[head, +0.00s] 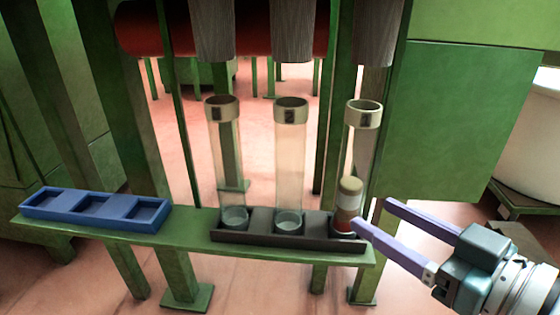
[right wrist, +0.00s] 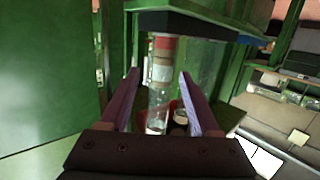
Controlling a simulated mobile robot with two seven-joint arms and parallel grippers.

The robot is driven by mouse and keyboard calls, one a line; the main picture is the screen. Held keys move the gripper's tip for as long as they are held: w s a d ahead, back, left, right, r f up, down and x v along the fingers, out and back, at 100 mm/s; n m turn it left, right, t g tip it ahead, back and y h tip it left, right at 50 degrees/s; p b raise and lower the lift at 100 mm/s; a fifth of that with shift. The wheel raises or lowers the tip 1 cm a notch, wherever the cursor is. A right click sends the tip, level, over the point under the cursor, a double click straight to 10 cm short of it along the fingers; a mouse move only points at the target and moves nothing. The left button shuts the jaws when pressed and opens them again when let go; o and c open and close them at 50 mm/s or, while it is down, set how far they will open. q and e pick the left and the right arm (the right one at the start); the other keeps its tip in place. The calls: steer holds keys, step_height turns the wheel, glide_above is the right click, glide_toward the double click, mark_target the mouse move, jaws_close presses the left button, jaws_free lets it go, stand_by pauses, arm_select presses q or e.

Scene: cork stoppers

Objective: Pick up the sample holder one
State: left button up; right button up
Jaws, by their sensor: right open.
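A small sample holder with a tan cork top (head: 349,188), a pale band and a red lower part stands upright at the right end of the dark rack (head: 255,242). It also shows in the right wrist view (right wrist: 163,72), inverted, beyond and between the fingertips. A clear tube (head: 362,140) with a beige collar rises at the same spot. My right gripper (head: 371,213) is open, its purple fingers reaching from the right to just beside the holder. I cannot tell whether they touch it. Its fingers (right wrist: 158,74) also show in the wrist view. My left gripper is out of view.
Two more clear collared tubes, a left one (head: 225,160) and a middle one (head: 290,160), stand in the rack. A blue tray (head: 95,208) with three empty compartments sits left on the narrow green bench (head: 190,238). A green panel (head: 465,120) stands behind at right.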

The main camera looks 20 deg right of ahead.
mark_target(362, 195)
steer(key=shift+s+d+r+n+t+y, duration=0.2)
steer(key=shift+r+n+t+y, duration=0.3)
steer(key=shift+r+y, duration=0.25)
steer(key=shift+w+a, duration=0.1)
steer(key=shift+w, duration=0.15)
steer(key=b+x, duration=0.2)
steer(key=x, duration=0.2)
steer(key=shift+w+a, duration=0.1)
steer(key=shift+a, duration=0.1)
steer(key=b+x, duration=0.3)
steer(key=x, duration=0.1)
steer(key=shift+w, duration=0.2)
steer(key=shift+w+a+r, duration=0.2)
steer(key=shift+w, duration=0.15)
steer(key=shift+s, duration=0.1)
steer(key=shift+c, duration=0.8)
jaws_close()
